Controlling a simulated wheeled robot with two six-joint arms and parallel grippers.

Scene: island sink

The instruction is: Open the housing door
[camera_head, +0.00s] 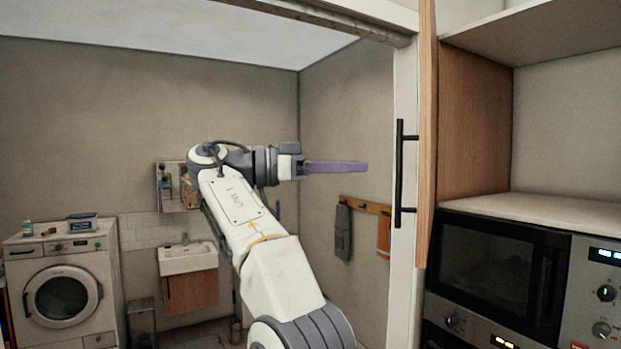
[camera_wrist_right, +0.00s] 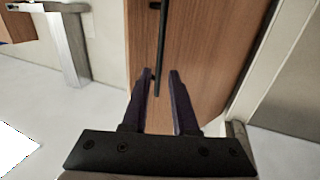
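The wooden door (camera_head: 427,130) shows almost edge-on in the head view, left of the open shelf. Its long black vertical bar handle (camera_head: 399,172) sticks out to the left. My right gripper (camera_head: 366,167) is left of the handle, near its mid-height, with a visible gap in the head view. In the right wrist view the wooden door face (camera_wrist_right: 200,45) is ahead, and the handle (camera_wrist_right: 162,45) runs down between the two dark fingertips (camera_wrist_right: 161,73). The fingers are apart and empty; I cannot tell how deep the handle sits. My left gripper is not in view.
A microwave (camera_head: 497,270) sits under an empty shelf (camera_head: 545,210) right of the door. A white post (camera_head: 405,255) stands behind the handle. At the back left are a washing machine (camera_head: 62,290) and a small sink (camera_head: 187,258). A towel rail (camera_head: 365,204) hangs on the back wall.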

